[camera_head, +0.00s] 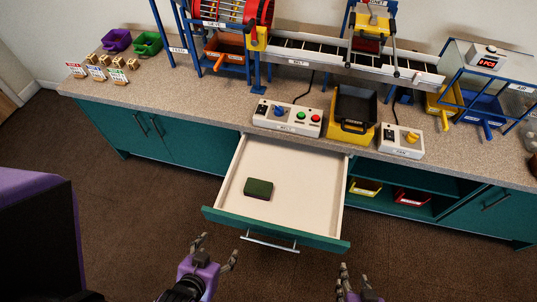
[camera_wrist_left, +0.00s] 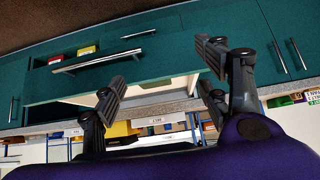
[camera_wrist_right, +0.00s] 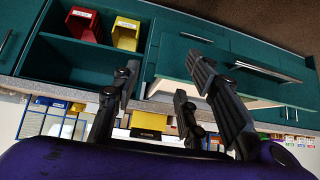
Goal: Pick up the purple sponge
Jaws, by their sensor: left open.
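A small sponge (camera_head: 258,188) lies flat in the open drawer (camera_head: 316,205), left of its middle. Its top is dark green and its thin side looks dark purple. My left gripper (camera_head: 214,250) is open and empty, in front of the drawer's green front and lower left of the sponge. Its spread fingers also show in the left wrist view (camera_wrist_left: 160,82). My right gripper (camera_head: 355,280) is open and empty, lower right of the drawer; its fingers stand apart in the right wrist view (camera_wrist_right: 162,85).
The drawer front has a metal handle (camera_head: 270,241). The counter above carries a control box with buttons (camera_head: 288,117), a yellow bin with a black tray (camera_head: 352,116), another control box (camera_head: 401,141) and a conveyor (camera_head: 335,58). Yellow and red bins sit on the open shelf (camera_head: 418,184).

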